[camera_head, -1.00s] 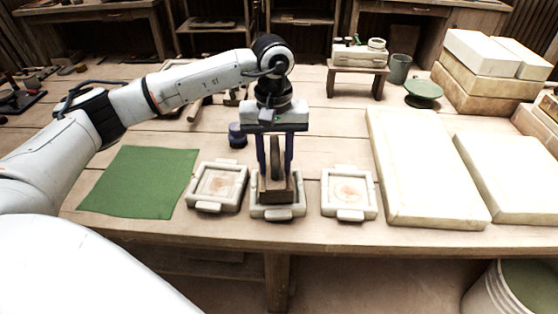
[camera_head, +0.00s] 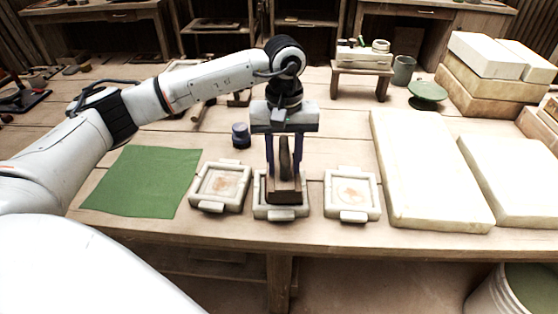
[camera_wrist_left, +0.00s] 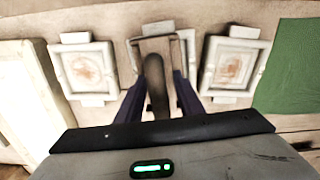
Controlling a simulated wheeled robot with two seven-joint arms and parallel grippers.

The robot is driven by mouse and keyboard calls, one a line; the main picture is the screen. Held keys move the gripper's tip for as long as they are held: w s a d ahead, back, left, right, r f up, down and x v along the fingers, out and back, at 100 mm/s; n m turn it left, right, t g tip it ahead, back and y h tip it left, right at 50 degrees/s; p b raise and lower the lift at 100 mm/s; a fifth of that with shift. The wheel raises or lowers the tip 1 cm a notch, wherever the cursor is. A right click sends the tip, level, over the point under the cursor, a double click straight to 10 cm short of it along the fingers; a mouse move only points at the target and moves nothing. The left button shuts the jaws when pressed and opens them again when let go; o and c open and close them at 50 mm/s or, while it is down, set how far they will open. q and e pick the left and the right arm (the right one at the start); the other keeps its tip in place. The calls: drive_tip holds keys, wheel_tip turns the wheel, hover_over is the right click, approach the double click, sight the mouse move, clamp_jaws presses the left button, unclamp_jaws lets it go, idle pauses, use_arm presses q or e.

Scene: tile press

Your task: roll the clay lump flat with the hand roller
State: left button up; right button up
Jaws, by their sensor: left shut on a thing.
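My left gripper (camera_head: 284,165) is shut on the dark upright handle (camera_head: 284,160) of a brown block (camera_head: 286,192). The block is at the middle one of three pale square frames (camera_head: 258,208), over its opening or inside it; I cannot tell whether it touches the bottom. A strip of green shows inside that frame, left of the block. The wrist view also shows the handle (camera_wrist_left: 155,85) between the fingers. The left frame (camera_head: 207,205) and the right frame (camera_head: 352,215) hold pale surfaces with reddish-brown marks. I cannot make out a clay lump or a hand roller. My right gripper is not in view.
A green mat (camera_head: 140,180) lies left of the frames. Large pale slabs (camera_head: 425,170) lie to the right, with stacked blocks (camera_head: 485,75) behind. A dark blue pot (camera_head: 240,136) stands behind the frames. A small bench (camera_head: 360,68) stands farther back. The table's front edge is close.

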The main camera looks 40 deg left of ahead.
sight(281, 146)
use_arm(q)
drive_tip(key=shift+w+d+f, duration=0.2)
drive_tip(key=shift+d+f, duration=0.05)
drive_tip(key=shift+d, duration=0.3)
drive_tip(key=shift+s+a+r, duration=0.1)
drive_tip(key=shift+s+a, duration=0.5)
drive_tip(key=shift+a, duration=0.2)
drive_tip(key=shift+s+a+r, duration=0.1)
drive_tip(key=shift+s+a, duration=0.5)
drive_tip(key=shift+a, duration=0.2)
drive_tip(key=shift+w+d, duration=1.25)
drive_tip(key=shift+d, duration=0.3)
drive_tip(key=shift+s+a, duration=0.55)
drive_tip(key=shift+a, duration=0.3)
drive_tip(key=shift+s+a, duration=0.55)
drive_tip(key=shift+a, duration=0.25)
drive_tip(key=shift+w+d+f+b, duration=0.25)
drive_tip(key=shift+d+f+b, duration=0.05)
drive_tip(key=shift+d, duration=0.15)
drive_tip(key=shift+w+d+f+b, duration=0.25)
drive_tip(key=shift+d+b, duration=0.05)
drive_tip(key=shift+d, duration=0.1)
wheel_tip(281, 146, up, 7)
drive_tip(key=p, duration=0.5)
drive_tip(key=shift+w+r, duration=0.1)
drive_tip(key=shift+r, duration=0.05)
